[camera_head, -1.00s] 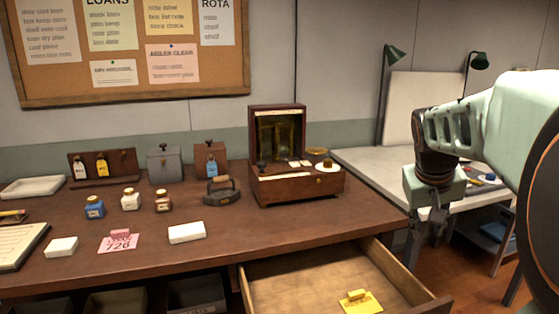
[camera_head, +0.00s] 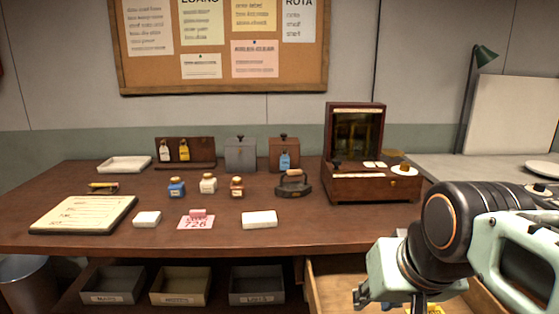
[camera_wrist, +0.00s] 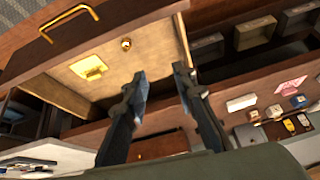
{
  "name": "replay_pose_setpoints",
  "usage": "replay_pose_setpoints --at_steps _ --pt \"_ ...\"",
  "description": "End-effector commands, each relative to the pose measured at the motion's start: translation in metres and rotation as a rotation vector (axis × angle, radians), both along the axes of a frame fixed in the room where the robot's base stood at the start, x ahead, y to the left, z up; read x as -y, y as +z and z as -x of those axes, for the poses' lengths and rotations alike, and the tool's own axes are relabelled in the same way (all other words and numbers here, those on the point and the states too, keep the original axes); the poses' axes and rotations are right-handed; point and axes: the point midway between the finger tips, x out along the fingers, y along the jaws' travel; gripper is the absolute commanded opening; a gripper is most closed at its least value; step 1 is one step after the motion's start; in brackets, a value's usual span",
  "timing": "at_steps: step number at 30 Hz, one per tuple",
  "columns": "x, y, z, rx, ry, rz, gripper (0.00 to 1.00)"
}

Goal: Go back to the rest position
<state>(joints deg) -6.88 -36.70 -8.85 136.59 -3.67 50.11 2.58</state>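My gripper (camera_wrist: 159,72) is open in the wrist view, its two dark fingers apart with nothing between them. The open drawer (camera_wrist: 105,88) lies beyond the fingers, with a yellow card (camera_wrist: 90,68) on its floor. In the head view my arm comes in from the lower right, and the fingers are mostly cut off at the bottom edge. There my arm partly covers the drawer (camera_head: 325,290) and nearly all of the card.
Labelled bins (camera_head: 180,286) stand beneath. A pale side table (camera_head: 447,165) is at the right. Space above the tabletop is clear.

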Motion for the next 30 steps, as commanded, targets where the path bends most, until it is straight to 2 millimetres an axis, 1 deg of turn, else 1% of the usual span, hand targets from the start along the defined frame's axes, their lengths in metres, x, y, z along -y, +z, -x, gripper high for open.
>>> replay_pose_setpoints --at_steps 1,3,4,5,6,11,14,18,30 --pt "-0.006 -0.007 0.015 -0.005 0.007 0.015 0.25" --pt "-0.014 -0.018 0.033 -0.017 0.021 0.039 0.25" --pt "-0.017 -0.024 0.041 -0.022 0.025 0.050 0.25" --pt "-0.019 -0.023 0.046 -0.027 0.028 0.059 0.25" --pt "-0.019 -0.004 0.042 -0.025 0.031 0.053 0.25" --pt "-0.019 0.029 0.041 -0.027 0.033 0.051 0.25" --pt "-0.019 0.053 0.041 -0.027 0.033 0.051 0.25" --pt "-0.019 0.090 0.041 -0.027 0.033 0.051 0.25" --pt "-0.019 0.193 0.041 -0.026 0.033 0.051 0.25"
